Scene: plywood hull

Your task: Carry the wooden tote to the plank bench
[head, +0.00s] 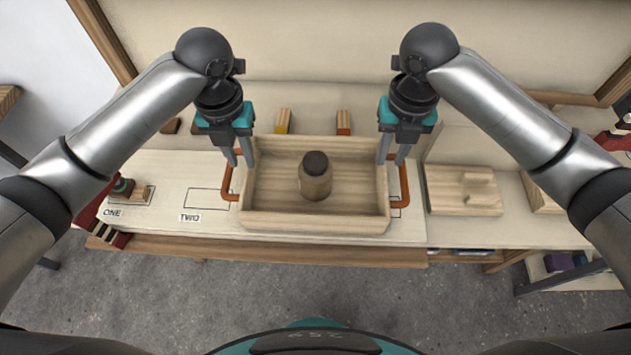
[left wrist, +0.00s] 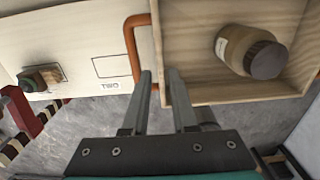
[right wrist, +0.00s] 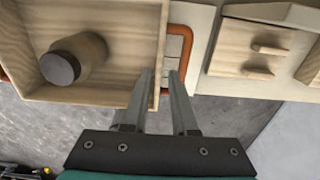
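The wooden tote (head: 317,222) is an open, light wood box with an orange handle on its left side (head: 228,183) and another on its right (head: 404,184). It sits on a pale work surface with a dark-capped jar (head: 315,178) inside. My left gripper (head: 240,160) is open above the left handle, beside the tote's wall; its fingers are apart in the left wrist view (left wrist: 162,73). My right gripper (head: 392,157) is open above the right handle; its fingers are apart in the right wrist view (right wrist: 162,73). I cannot tell which surface is the plank bench.
A wooden board with pegs (head: 462,190) lies right of the tote. A green-topped item (head: 124,187) and a red-and-striped frame (head: 95,215) stand at left. Grey floor (head: 260,295) is clear in front.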

